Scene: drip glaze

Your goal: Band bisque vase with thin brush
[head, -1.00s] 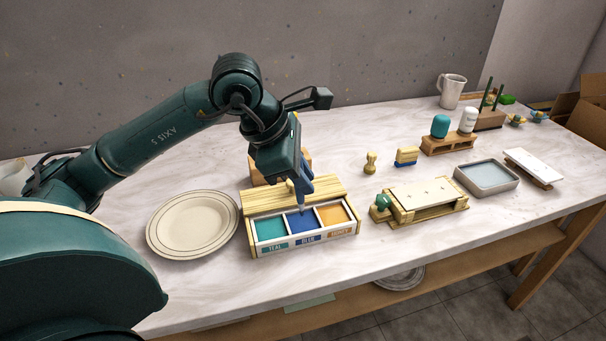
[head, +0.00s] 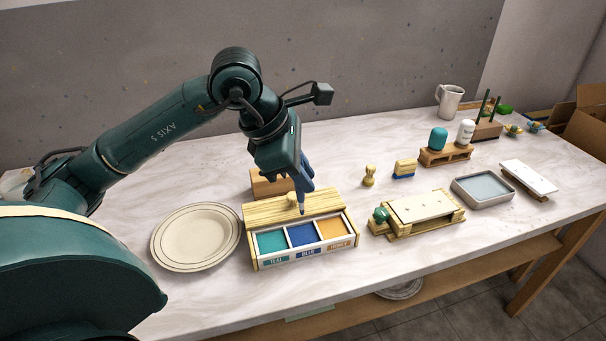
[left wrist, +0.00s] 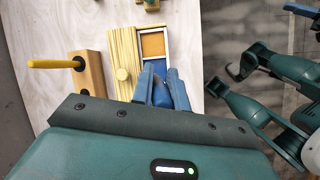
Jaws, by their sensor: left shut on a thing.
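My left gripper (head: 302,182) is shut on a slim brush (head: 301,209) that points down, its tip near the back edge of the blue well (head: 301,235); the fingers hide most of the handle. The gripper's blue fingers (left wrist: 162,88) also show in the left wrist view. The glaze tray (head: 306,257) has teal, blue and honey-coloured wells.
A wooden lid with a knob (head: 270,213) lies behind the wells. A block (left wrist: 91,72) holds a yellow-handled tool (left wrist: 52,64). A plate (head: 196,237) lies left; a wooden press-like frame (head: 424,224), water tray (head: 483,201) and mug (head: 449,101) are to the right.

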